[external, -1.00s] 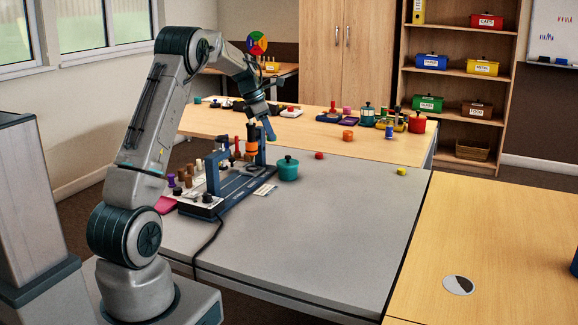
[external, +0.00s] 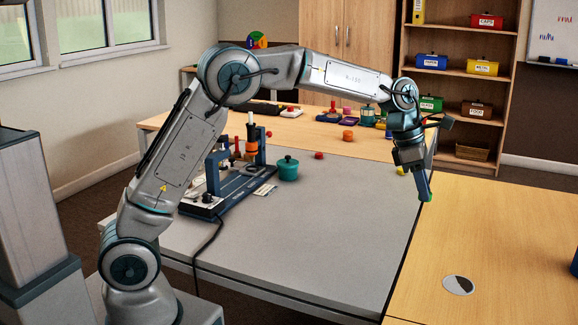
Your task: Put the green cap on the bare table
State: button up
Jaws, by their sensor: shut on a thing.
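My gripper (external: 425,197) points downward above the right edge of the grey table (external: 330,230), near the seam with the wooden table (external: 500,225). It is shut on a small green thing, taken as the green cap (external: 431,188). Only a sliver of the cap shows between the fingers. The gripper appears to hold it above the surface; the exact height is hard to tell.
A yellow cap (external: 401,171) is partly hidden just left of my gripper. A red cap (external: 319,155) and a teal pot (external: 288,169) stand farther left, beside a blue-framed rig (external: 237,185). A black-and-white disc (external: 458,285) lies on the wooden table. The grey table's front is clear.

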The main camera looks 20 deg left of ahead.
jog(key=s+d+m+b, duration=0.1)
jog(key=s+d, duration=0.3)
jog(key=s, duration=0.3)
jog(key=s+d+m+g, duration=0.1)
jog(key=s+d, duration=0.3)
jog(key=s, duration=0.3)
jog(key=s+d+m+b, duration=0.1)
jog(key=s+d, duration=0.3)
jog(key=s, duration=0.3)
jog(key=b, duration=0.1)
send_over(462, 294)
jog(key=a, duration=0.1)
jog(key=f, duration=1.1)
jog(key=shift+s+a+f, duration=0.15)
jog(key=shift+s+f, duration=0.1)
jog(key=shift+s, duration=0.05)
jog(key=shift+w+f, duration=0.35)
jog(key=shift+w, duration=0.05)
jog(key=shift+f+b, duration=0.55)
jog(key=shift+f, duration=1.3)
